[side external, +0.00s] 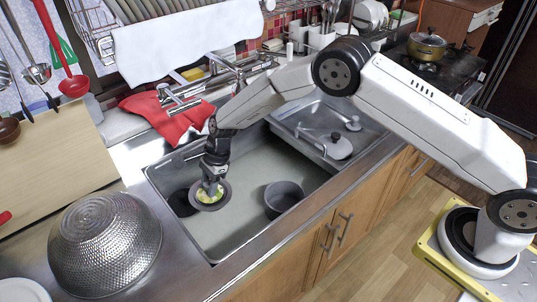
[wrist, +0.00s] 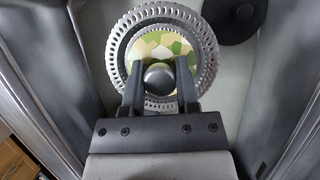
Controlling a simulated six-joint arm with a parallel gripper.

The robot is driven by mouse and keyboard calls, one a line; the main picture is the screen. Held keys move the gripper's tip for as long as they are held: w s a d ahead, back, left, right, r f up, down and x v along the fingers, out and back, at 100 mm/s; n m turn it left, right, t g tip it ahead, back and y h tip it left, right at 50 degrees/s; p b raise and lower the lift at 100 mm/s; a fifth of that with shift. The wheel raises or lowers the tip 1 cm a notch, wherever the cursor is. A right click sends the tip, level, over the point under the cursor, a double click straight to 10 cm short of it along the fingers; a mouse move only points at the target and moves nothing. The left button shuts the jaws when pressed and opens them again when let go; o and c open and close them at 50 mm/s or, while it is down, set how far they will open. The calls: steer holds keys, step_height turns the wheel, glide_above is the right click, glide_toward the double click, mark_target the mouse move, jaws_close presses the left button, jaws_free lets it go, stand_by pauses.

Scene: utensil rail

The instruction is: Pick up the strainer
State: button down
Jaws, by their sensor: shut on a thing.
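The strainer (side external: 209,205) is a round metal piece with a perforated rim and a yellow, green and white patterned inside. It is in the left part of the sink. In the wrist view the strainer (wrist: 206,45) shows its slotted rim and a round grey knob (wrist: 159,76) at its middle. My gripper (side external: 211,186) points down over it; in the wrist view my gripper (wrist: 160,72) has its two fingers on either side of the knob, shut on it. I cannot tell whether the strainer touches the sink floor.
A black round piece (side external: 181,203) lies beside the strainer; it also shows in the wrist view (wrist: 232,18). A grey bowl (side external: 283,196) stands to the right in the sink (side external: 240,220). The faucet (side external: 215,78) and a red cloth (side external: 170,115) are behind. A hammered metal bowl (side external: 105,243) is at left.

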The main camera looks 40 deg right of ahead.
steer(key=shift+r, duration=1.5)
